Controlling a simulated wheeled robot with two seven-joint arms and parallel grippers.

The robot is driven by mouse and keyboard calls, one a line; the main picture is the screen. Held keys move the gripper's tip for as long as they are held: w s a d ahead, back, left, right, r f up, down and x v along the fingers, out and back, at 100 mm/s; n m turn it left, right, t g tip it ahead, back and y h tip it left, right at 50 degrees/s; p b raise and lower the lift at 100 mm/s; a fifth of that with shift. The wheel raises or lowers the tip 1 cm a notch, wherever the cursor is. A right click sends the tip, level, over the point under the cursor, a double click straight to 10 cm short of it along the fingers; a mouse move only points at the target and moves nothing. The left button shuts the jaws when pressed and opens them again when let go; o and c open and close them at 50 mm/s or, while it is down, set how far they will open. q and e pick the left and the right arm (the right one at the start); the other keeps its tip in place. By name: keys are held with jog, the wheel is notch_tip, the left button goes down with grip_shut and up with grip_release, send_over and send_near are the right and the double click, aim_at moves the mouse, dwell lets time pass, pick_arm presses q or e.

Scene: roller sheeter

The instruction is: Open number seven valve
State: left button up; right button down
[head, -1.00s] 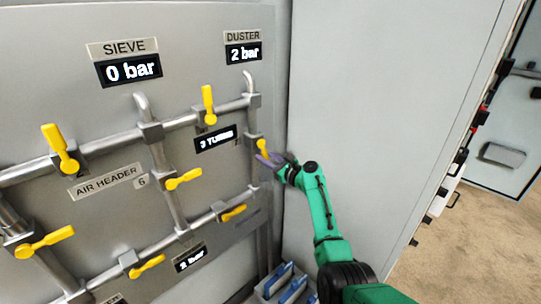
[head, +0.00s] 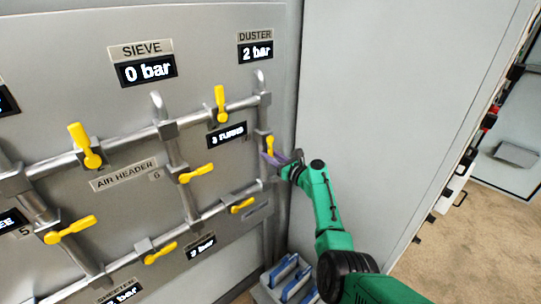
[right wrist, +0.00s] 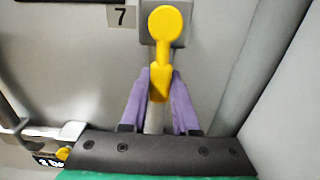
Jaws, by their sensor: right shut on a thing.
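The number seven valve is marked by a "7" label (right wrist: 121,17) in the right wrist view. Its yellow handle (right wrist: 165,45) hangs down along the vertical pipe there. In the head view this yellow handle (head: 270,144) is on the rightmost vertical pipe, below the DUSTER gauge (head: 255,51), which reads 2 bar. My right gripper (head: 272,159) is shut on the lower end of the handle. In the right wrist view its purple fingers (right wrist: 160,88) sit on both sides of the handle tip. My left gripper is out of view.
Several other yellow valve handles sit on the pipes to the left, including one beside the number 6 label (head: 196,173). The SIEVE gauge (head: 147,70) reads 0 bar. A plain grey wall (head: 385,100) stands close on the right. A bin with blue items (head: 288,278) is below.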

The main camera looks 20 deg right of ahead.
jog(key=c, duration=0.7)
grip_release()
jog(key=shift+o, duration=0.2)
jog(key=shift+s, duration=0.1)
jog(key=shift+s+d, duration=0.1)
jog(key=shift+s, duration=0.2)
jog(key=v, duration=1.3)
jog(key=shift+s+d, duration=0.15)
jog(key=shift+s, duration=0.2)
jog(key=shift+f, duration=0.1)
